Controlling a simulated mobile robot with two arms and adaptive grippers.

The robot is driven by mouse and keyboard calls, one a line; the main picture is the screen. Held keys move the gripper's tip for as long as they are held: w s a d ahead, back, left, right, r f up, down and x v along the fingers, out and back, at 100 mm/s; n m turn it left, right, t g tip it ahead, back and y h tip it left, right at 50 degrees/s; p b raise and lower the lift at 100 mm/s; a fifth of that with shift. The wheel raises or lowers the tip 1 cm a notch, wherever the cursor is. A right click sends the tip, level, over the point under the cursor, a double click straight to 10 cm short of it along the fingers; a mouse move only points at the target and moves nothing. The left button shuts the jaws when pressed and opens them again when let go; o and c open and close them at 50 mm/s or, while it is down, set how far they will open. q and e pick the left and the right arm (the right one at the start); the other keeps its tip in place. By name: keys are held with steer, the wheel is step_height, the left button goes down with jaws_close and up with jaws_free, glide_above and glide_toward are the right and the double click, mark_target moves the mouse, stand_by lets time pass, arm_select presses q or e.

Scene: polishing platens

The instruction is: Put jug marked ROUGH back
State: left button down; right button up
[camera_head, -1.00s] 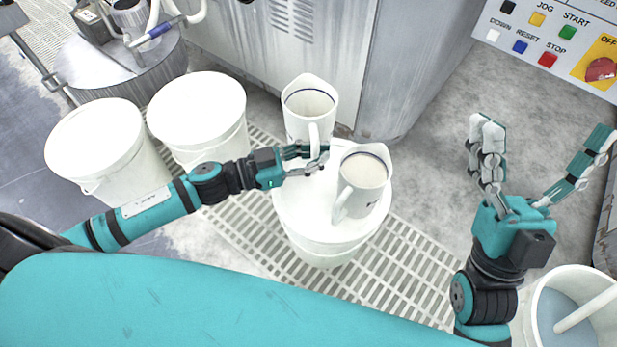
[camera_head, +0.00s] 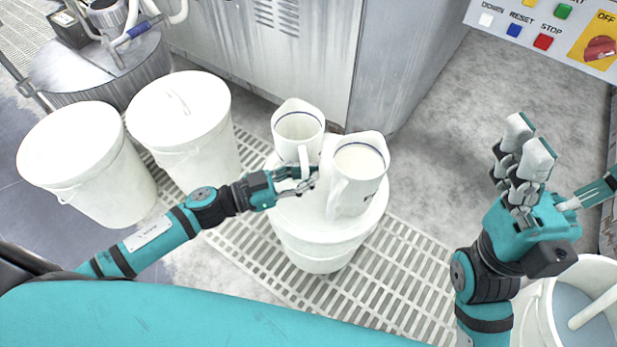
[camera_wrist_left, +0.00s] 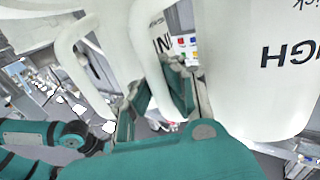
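The jug marked ROUGH (camera_wrist_left: 262,70) fills the right of the left wrist view, its lettering upside down. It appears to be the left, farther jug (camera_head: 297,127) in the head view. My left gripper (camera_head: 300,180) is at its handle (camera_wrist_left: 160,65), with a finger on each side, and appears shut on it. The jug is upright over the back of a white lidded bucket (camera_head: 318,250); I cannot tell whether its base touches the lid. A second white jug (camera_head: 360,180), holding pale liquid, stands on the lid close to the right. My right gripper (camera_head: 560,175) is open and empty.
Two white lidded buckets (camera_head: 75,155) (camera_head: 180,110) stand at the left. A bucket of grey liquid (camera_head: 590,300) is at lower right. A grey cabinet (camera_head: 280,45) rises behind the jugs, and a control panel (camera_head: 550,35) is at upper right. A floor grate (camera_head: 400,270) lies below.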

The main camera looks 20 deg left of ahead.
arm_select(q)
steer(key=c, duration=2)
jaws_free()
steer(key=o, duration=0.5)
